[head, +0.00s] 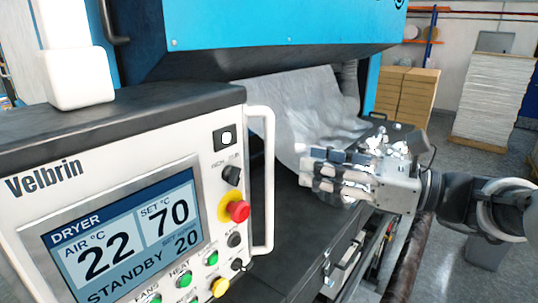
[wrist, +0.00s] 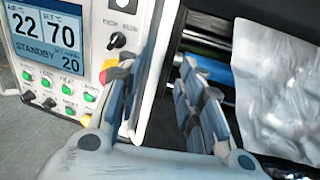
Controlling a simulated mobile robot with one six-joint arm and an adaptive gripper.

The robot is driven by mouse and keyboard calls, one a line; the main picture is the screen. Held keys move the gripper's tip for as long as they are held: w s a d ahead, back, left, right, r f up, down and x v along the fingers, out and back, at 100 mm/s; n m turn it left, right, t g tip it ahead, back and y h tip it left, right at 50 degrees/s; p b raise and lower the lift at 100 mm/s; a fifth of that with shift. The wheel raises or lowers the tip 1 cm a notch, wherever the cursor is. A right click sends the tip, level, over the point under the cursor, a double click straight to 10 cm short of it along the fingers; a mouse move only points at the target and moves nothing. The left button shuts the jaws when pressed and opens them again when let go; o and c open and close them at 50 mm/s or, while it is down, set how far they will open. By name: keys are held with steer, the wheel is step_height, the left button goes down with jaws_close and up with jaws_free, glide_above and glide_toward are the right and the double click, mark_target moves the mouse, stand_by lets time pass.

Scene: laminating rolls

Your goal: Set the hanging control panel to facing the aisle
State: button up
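The hanging control panel (head: 120,165) is a white box with a dark top, marked Velbrin. It fills the left of the head view, and its screen faces the camera at a slant. A white upright bar handle (head: 262,190) runs along its right edge. My gripper (head: 308,174) is to the right of the handle, fingers pointing left towards it, with a gap showing in this view. In the wrist view the panel (wrist: 85,60) is at the upper left. My gripper (wrist: 158,100) has its fingers spread, with a white strip beyond and between them, and nothing is clamped.
A blue machine hood (head: 280,25) hangs above. A crumpled silvery sheet (head: 310,105) lies on the dark machine bed behind my gripper. Cardboard boxes (head: 405,90) and a paper stack (head: 497,100) stand at the back right. A red stop button (head: 239,211) sticks out beside the handle.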

steer(key=x, duration=1)
jaws_close()
stand_by(0.5)
